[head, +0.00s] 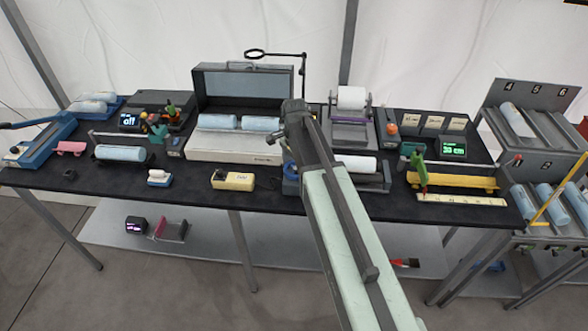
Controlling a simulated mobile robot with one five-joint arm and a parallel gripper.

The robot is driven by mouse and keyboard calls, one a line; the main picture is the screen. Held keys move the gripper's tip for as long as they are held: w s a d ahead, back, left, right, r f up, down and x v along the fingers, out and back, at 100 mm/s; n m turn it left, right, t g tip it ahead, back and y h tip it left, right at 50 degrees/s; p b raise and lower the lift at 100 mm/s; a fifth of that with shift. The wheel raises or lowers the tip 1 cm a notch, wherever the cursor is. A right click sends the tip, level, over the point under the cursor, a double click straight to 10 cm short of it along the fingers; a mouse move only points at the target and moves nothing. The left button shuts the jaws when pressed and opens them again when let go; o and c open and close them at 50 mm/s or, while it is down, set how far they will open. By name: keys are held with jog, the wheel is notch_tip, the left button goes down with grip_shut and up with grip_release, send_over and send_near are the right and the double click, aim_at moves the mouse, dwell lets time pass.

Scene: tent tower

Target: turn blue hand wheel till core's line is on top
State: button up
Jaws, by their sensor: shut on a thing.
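The blue hand wheel (290,169) shows in part at the left end of a dark roll stand (373,179) at the table's front edge. A white core (352,164) lies across this stand. My arm hides the left part of the core, and no line can be made out on it. My gripper (285,150) is down at the wheel, shut on it. The fingertips are small and dark, and partly hidden by my own arm.
A grey open case with blue rolls (235,155) stands behind and left. A yellow-white box (233,181) lies left of the wheel. A paper-roll stand (351,131) is behind the core. A yellow rail (452,181) and a ruler strip (461,199) lie right.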

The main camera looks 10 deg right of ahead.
jog(key=n, duration=0.8)
jog(key=shift+d+n, duration=0.15)
jog(key=shift+n, duration=0.25)
jog(key=n, duration=0.4)
jog(key=shift+d+n, duration=0.1)
jog(key=shift+n, duration=1.9)
jog(key=o, duration=1.4)
jog(key=shift+r, duration=0.1)
